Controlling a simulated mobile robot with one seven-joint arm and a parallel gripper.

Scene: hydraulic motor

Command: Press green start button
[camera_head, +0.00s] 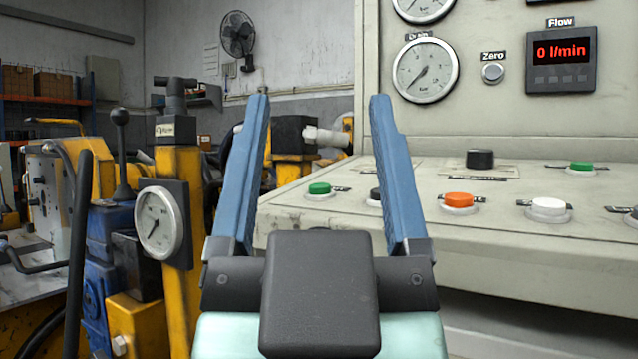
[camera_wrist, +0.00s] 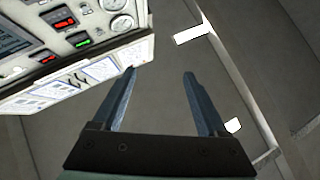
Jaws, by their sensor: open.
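A green button (camera_head: 319,188) sits at the left end of the sloping control panel (camera_head: 560,250), and in the head view it appears between my two fingers. A second green button (camera_head: 581,167) is farther back on the right of the panel. I cannot read which one is the start button. My gripper (camera_head: 318,97) is open and empty, with its blue fingers pointing up and away in front of the panel's left part. In the wrist view the open fingers (camera_wrist: 160,72) show with nothing between them; no green button can be made out there.
Orange (camera_head: 459,201), white (camera_head: 548,207) and black (camera_head: 480,158) controls share the panel. A gauge (camera_head: 425,70) and a red flow display (camera_head: 562,59) are on the upright face behind. Yellow and blue machinery with a gauge (camera_head: 159,223) stands close on the left.

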